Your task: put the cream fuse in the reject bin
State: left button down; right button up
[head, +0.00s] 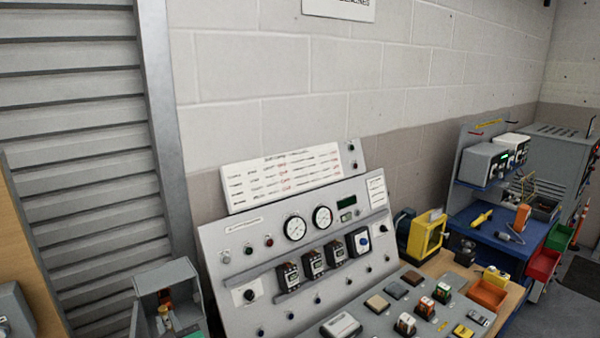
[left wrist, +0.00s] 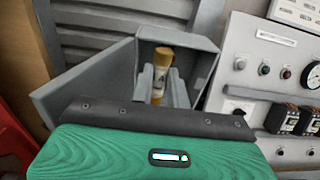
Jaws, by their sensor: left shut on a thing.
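The fuse (left wrist: 161,74) stands upright in the left wrist view, with amber-brown ends and a paler band with a dark mark. An open grey box (left wrist: 206,73) is around and behind it; this box also shows at the lower left of the head view (head: 168,279). My left gripper (left wrist: 161,86) is shut on the fuse, its grey fingers on both sides. In the head view my left gripper (head: 166,312) is small and partly cut off. I cannot tell whether the fuse still touches its holder. No bin is readable as the reject bin. My right gripper is not in view.
A grey control panel (head: 215,240) with gauges and switches stands right of the box. An orange tray (head: 487,295), a red bin (head: 542,263) and a green bin (head: 560,236) are at the right. A red thing (left wrist: 12,140) shows at the left wrist view's left edge.

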pick_arm(q)
jog(key=s+d+f+m+t+h+b, duration=0.1)
jog(key=s+d+f+m+h+b, duration=0.2)
jog(key=s, duration=0.5)
jog(key=s+d+f+m+t+h+b, duration=0.2)
jog(key=s+d+f+m+h+b, duration=0.2)
jog(key=s+f+h, duration=0.3)
jog(key=shift+s+d+f+h, duration=0.35)
jog(key=shift+s+d, duration=0.25)
jog(key=shift+d, duration=0.3)
